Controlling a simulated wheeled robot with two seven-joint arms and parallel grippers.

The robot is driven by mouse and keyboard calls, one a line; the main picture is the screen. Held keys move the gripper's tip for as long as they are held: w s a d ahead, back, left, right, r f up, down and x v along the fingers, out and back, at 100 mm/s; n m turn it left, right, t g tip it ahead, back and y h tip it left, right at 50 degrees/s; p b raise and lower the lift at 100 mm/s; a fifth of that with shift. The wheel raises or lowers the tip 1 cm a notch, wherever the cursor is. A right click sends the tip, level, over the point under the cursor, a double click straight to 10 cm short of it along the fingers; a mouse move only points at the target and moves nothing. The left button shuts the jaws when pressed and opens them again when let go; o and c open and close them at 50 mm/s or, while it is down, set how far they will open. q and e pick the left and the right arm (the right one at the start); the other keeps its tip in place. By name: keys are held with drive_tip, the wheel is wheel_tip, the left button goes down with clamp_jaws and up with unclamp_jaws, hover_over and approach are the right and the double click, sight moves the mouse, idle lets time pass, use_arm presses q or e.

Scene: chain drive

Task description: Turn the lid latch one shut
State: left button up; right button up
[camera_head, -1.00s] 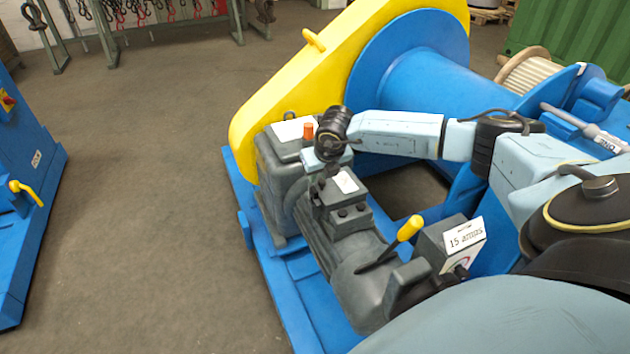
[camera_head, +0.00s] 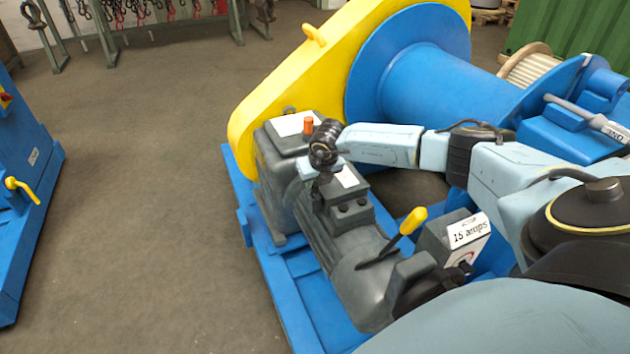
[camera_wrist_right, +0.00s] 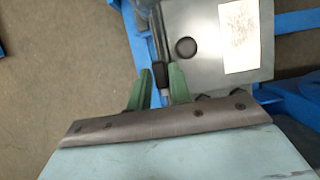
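The grey lidded box (camera_head: 352,212) sits on top of the motor, with a white label on its lid. In the right wrist view its lid (camera_wrist_right: 207,75) shows a dark round spot. A narrow dark upright piece, possibly the latch (camera_wrist_right: 161,72), stands at the lid's left edge. My right gripper (camera_wrist_right: 160,76) has its two green fingers on either side of this piece, with small gaps showing. In the head view my right gripper (camera_head: 320,182) is at the box's left side, its fingertips mostly hidden. My left gripper is not in view.
A gearbox with an orange cap (camera_head: 308,126) stands just behind. The yellow guard (camera_head: 280,90) and blue drum (camera_head: 425,80) are behind.

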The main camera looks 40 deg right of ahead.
clamp_jaws()
